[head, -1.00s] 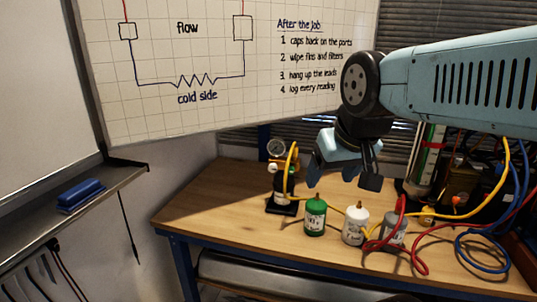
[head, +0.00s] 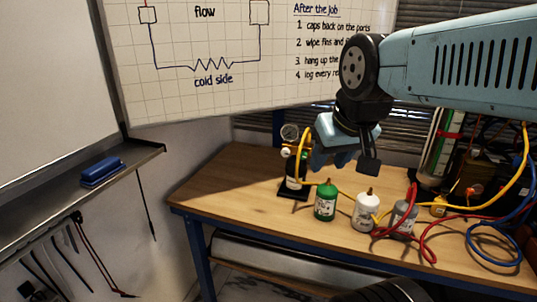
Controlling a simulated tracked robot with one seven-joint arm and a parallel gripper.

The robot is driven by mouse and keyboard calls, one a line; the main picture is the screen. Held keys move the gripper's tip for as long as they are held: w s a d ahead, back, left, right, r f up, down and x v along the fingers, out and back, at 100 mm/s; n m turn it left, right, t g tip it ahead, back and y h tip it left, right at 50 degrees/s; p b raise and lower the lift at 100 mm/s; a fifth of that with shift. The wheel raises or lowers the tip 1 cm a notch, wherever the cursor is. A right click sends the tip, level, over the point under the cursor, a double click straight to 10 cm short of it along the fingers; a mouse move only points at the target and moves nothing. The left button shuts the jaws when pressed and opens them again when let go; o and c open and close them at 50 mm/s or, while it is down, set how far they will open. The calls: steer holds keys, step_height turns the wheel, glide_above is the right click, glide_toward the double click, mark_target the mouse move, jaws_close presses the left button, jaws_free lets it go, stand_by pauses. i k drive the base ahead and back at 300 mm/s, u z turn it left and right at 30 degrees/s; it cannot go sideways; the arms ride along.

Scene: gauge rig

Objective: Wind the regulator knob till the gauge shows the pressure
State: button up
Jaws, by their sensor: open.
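The gauge (head: 290,132) is a small round dial at the top of a rig on a black base (head: 294,193), at the back left of the wooden bench. Its reading is too small to tell. A small pale part with orange beside it, perhaps the regulator knob (head: 286,152), sits just below the dial. A yellow hose (head: 305,147) loops up beside the rig. My gripper (head: 343,165) is open and empty, pointing down above the bench, just right of the rig and apart from the knob in the picture. Its left finger is partly hard to make out.
A green bottle (head: 325,201), a white bottle (head: 366,212) and a grey bottle (head: 404,218) stand along the bench front. Red hose (head: 430,243) and blue hose (head: 492,253) lie at the right. The bench's (head: 218,185) left end is clear.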

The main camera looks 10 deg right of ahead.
mark_target(285, 152)
steer(key=u, duration=1.65)
steer(key=k, duration=1.35)
steer(key=z, duration=1.5)
steer(key=i, duration=1)
steer(key=z, duration=0.05)
